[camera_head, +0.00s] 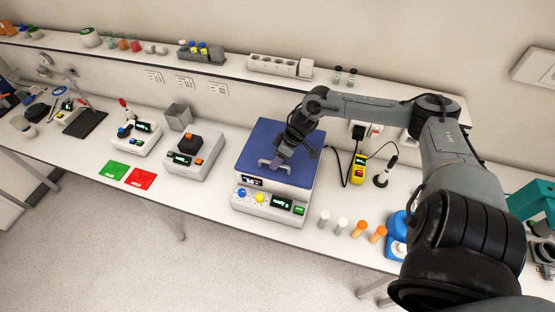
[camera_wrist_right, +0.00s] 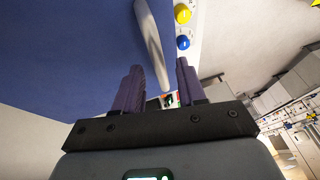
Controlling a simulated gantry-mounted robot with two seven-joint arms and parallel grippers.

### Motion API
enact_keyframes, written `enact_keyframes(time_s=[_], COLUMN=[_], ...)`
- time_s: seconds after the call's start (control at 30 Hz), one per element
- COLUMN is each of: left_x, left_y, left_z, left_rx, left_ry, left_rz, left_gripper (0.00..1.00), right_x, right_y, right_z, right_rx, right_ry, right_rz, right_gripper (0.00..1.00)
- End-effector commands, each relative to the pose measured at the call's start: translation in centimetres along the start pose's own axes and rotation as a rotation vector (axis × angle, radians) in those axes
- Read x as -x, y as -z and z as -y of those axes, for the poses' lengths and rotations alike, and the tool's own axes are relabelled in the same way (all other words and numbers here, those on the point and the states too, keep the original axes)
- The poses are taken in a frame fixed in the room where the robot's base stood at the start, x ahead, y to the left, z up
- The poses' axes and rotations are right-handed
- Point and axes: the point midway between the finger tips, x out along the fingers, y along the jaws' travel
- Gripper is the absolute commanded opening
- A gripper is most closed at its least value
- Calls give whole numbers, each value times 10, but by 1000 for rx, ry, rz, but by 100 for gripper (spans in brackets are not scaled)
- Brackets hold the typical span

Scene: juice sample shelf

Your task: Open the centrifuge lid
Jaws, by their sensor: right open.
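The centrifuge (camera_head: 257,204) is a white box with a blue lid (camera_head: 287,133), buttons and a small display on its front. The lid lies shut and flat. A grey handle (camera_head: 266,163) stands on the lid near its front; it also shows in the right wrist view (camera_wrist_right: 148,32). My right gripper (camera_head: 279,162) is over the lid at the handle, pointing down. In the right wrist view its purple fingers (camera_wrist_right: 159,66) are open, with the handle's near end seen between them. I cannot tell whether they touch it. My left gripper is not in view.
Several small white and orange-capped vials (camera_head: 342,225) stand right of the centrifuge. A grey device (camera_head: 194,155) stands to its left, with green and red mats (camera_head: 141,179) farther left. A yellow device (camera_head: 358,171) stands at right. A shelf runs along the wall behind.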

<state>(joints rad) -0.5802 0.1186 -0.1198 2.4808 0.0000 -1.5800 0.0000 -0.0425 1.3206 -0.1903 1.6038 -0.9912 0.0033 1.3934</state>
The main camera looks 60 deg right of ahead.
Motion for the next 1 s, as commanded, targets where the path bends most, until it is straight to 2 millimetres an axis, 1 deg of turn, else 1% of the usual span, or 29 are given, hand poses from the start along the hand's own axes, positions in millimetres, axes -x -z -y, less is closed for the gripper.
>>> enact_keyframes(time_s=[0.27, 0.3, 0.37, 0.5, 0.57, 0.87, 1.0], left_x=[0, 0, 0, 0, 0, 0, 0], left_y=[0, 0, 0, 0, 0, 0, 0], left_z=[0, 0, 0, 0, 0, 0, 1], left_rx=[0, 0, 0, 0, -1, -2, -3], left_ry=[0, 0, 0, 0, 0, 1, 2], left_rz=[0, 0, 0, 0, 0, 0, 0], left_gripper=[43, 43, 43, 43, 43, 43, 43], right_x=[-1, -1, -1, -1, -1, -1, 2], right_y=[0, 0, 0, 0, 0, 0, 0], right_z=[0, 0, 0, 0, 0, 0, -1], right_rx=[0, 0, 0, 1, 1, 1, -6], right_ry=[0, 0, 0, 0, 1, 1, 8], right_rz=[0, 0, 0, 0, 0, 0, 0], right_gripper=[40, 39, 29, 8, 0, 0, 0])
